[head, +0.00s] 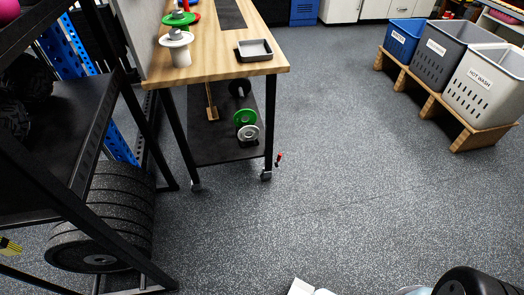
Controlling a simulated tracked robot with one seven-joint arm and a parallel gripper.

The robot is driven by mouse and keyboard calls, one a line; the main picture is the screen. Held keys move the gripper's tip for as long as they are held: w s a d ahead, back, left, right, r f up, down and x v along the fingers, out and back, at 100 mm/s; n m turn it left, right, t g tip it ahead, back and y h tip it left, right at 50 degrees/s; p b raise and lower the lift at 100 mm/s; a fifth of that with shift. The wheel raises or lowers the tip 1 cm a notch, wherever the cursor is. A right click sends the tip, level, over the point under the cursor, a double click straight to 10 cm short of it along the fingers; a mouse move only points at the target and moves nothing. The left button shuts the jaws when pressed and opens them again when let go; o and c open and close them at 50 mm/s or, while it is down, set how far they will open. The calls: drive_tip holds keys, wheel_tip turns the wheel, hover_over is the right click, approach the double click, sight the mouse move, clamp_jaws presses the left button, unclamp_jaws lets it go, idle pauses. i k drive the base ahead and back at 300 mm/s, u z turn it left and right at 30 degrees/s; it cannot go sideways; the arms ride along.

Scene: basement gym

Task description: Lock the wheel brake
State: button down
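A wooden-topped workbench (232,64) with dark legs stands on casters left of centre. Its near right caster (266,175) rests on the floor. A small red-and-black lever (279,158), apparently the wheel brake, sticks up just right of that caster. It is too small to tell its setting. Another caster (195,186) shows at the near left leg. I cannot make out my gripper; only white and black parts, apparently of my arm, show at the bottom edge.
A black rack with stacked weight plates (100,215) stands close on the left. The bench's lower shelf (205,150) holds a dumbbell and plates; a grey tray (254,50) is on top. Labelled bins on a wooden stand (470,135) are at right. Speckled floor (340,170) between is clear.

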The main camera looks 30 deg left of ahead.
sight(280, 155)
drive_tip(key=u, duration=0.75)
drive_tip(key=i, duration=0.65)
drive_tip(key=k, duration=0.6)
drive_tip(key=u, duration=0.1)
